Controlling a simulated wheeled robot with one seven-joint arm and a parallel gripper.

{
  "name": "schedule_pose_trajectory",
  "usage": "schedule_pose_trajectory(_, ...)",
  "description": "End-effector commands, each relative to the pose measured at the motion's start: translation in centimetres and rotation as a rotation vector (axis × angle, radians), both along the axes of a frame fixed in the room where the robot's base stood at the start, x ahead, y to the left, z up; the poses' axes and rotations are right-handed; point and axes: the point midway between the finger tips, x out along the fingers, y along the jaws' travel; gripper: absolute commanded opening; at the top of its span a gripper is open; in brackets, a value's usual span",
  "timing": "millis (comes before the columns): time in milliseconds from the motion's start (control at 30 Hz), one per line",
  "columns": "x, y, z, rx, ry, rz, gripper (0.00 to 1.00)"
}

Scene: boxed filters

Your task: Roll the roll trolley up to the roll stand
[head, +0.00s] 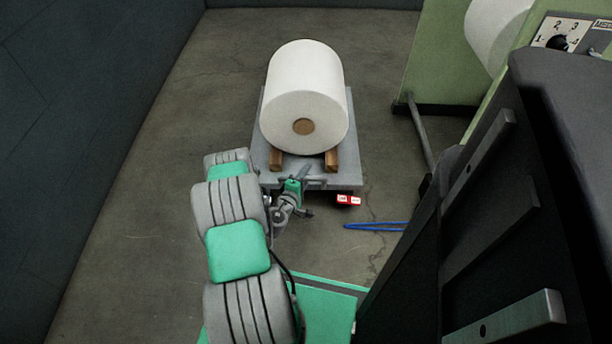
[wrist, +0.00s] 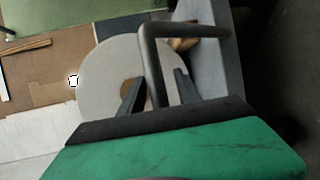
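The roll trolley (head: 345,170) is a low grey platform on the floor ahead, carrying a large white roll (head: 305,75) between wooden blocks. The trolley's bar handle (wrist: 151,55) is at its near edge. My gripper (head: 301,178) is at this handle. In the wrist view, my gripper (wrist: 160,88) has its two dark fingers apart, with the bar between them and gaps showing on both sides. The roll stand (head: 440,55) is the green structure at the upper right, partly hidden by a dark body in front. The trolley's wheels are hidden.
A dark wall (head: 80,120) runs along the left. A grey bar (head: 420,135) runs low by the stand. Floor (head: 375,110) shows between trolley and stand.

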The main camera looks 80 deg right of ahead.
Motion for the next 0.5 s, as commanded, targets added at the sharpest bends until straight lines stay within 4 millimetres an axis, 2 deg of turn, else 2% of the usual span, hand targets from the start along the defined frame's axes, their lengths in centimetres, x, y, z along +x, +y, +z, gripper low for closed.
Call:
schedule_pose_trajectory(267, -0.02, -0.38, -0.05, 0.001, 0.0, 0.002, 0.4)
schedule_pose_trajectory(500, 0.0, -0.36, -0.05, 0.001, 0.0, 0.002, 0.21)
